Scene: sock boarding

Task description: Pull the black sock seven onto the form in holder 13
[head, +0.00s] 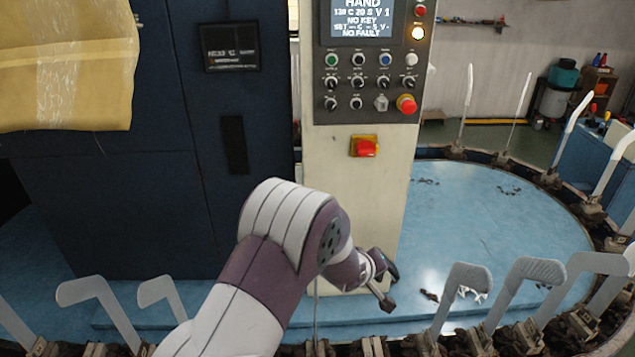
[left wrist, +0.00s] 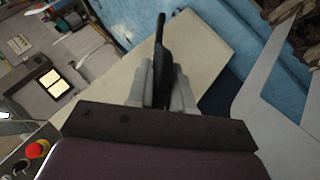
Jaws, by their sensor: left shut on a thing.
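My left gripper (head: 378,283) is in front of the cream control column in the head view, where it is small and partly hidden by my arm. In the left wrist view my left gripper (left wrist: 160,82) is shut on a thin black thing, apparently the black sock (left wrist: 160,42), which sticks out past the fingertips. Grey foot-shaped forms stand in holders along the front of the ring, among them one form (head: 467,279) right of the gripper. A pale form (left wrist: 258,88) also shows at the right of the left wrist view. No holder number is readable. My right gripper is out of view.
The cream column (head: 350,215) carries a control panel (head: 368,75) and a red switch (head: 364,146). A dark blue cabinet (head: 150,200) stands left of it. More forms (head: 88,290) stand at the front left. The blue platform (head: 490,215) inside the ring is mostly clear.

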